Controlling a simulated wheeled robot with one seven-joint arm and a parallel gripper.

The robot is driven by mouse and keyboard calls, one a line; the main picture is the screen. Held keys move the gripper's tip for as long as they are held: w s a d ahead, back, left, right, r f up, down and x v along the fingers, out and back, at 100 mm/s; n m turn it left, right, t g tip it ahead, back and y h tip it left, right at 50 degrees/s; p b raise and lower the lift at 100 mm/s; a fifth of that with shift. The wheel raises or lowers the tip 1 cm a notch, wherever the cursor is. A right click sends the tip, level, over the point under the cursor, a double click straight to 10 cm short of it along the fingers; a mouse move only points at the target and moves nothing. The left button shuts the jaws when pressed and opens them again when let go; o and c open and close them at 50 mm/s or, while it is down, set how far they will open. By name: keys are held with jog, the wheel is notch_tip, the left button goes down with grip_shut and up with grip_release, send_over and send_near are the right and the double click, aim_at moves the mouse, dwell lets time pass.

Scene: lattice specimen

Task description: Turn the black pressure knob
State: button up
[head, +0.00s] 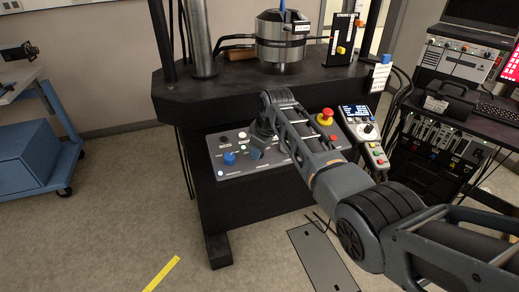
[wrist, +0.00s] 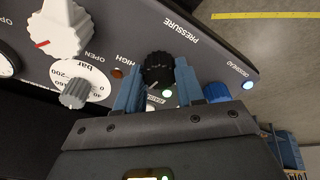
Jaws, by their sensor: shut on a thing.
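The black pressure knob (wrist: 157,68) sits on the grey control panel, beside the printed word PRESSURE, in the wrist view. My gripper (wrist: 158,84) has its two blue fingers on either side of this knob and is shut on it. In the head view my gripper (head: 258,152) reaches down to the sloped control panel (head: 235,175) on the front of the black test frame. There my gripper and arm hide the black knob. The knob's turn angle is hard to read.
A blue knob (wrist: 216,92) stands close to the right finger. A white knob (wrist: 62,28) and a grey knob (wrist: 75,93) are to the left. A red emergency button (head: 326,116) and a hand controller (head: 362,130) are right of my arm.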

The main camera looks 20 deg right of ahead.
jog(key=shift+n, duration=0.9)
jog(key=o, duration=1)
jog(key=shift+o, duration=0.2)
jog(key=v, duration=0.7)
jog(key=shift+r, duration=0.35)
jog(key=shift+s+d, duration=0.1)
